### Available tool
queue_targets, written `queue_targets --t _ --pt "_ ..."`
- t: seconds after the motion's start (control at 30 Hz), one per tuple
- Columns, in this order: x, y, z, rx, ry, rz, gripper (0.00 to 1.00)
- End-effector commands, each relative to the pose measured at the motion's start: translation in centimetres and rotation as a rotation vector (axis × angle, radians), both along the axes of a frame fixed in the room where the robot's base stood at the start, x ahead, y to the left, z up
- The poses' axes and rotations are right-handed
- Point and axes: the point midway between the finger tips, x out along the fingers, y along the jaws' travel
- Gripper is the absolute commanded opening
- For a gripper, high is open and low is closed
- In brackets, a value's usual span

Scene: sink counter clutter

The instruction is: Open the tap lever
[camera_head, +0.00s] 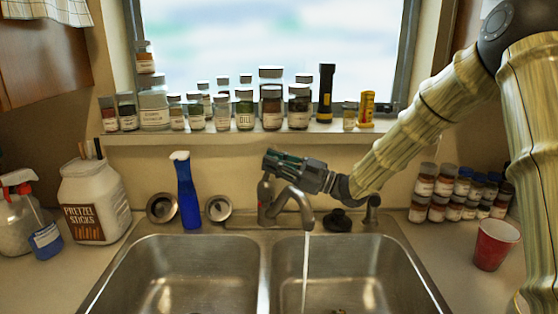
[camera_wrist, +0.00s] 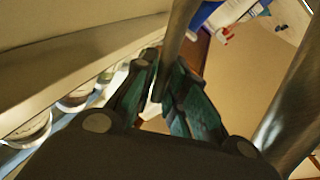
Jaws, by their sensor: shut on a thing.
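The metal tap (camera_head: 292,203) stands behind the divider of the double sink, its spout curving over the right basin. A thin stream of water (camera_head: 305,268) runs from the spout into that basin. My gripper (camera_head: 270,162) reaches in from the right, above the tap body. In the wrist view, my gripper's green-padded fingers (camera_wrist: 162,98) are closed around a grey metal bar, the tap lever (camera_wrist: 179,40). My gripper mostly hides the lever in the head view. A broad metal part, seemingly the spout (camera_wrist: 293,108), shows at the wrist view's right.
Spice jars (camera_head: 245,110), a black flashlight (camera_head: 326,92) and a yellow bottle (camera_head: 366,108) line the sill behind. A red cup (camera_head: 494,246) and stacked jars (camera_head: 452,192) are at the right. Both basins look largely clear.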

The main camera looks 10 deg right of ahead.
Motion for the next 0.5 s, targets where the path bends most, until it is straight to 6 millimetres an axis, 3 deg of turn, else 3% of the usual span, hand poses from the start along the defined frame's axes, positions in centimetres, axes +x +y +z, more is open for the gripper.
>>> queue_targets --t 0.5 --pt "1.9 1.1 1.0 -0.133 0.242 0.0 0.0"
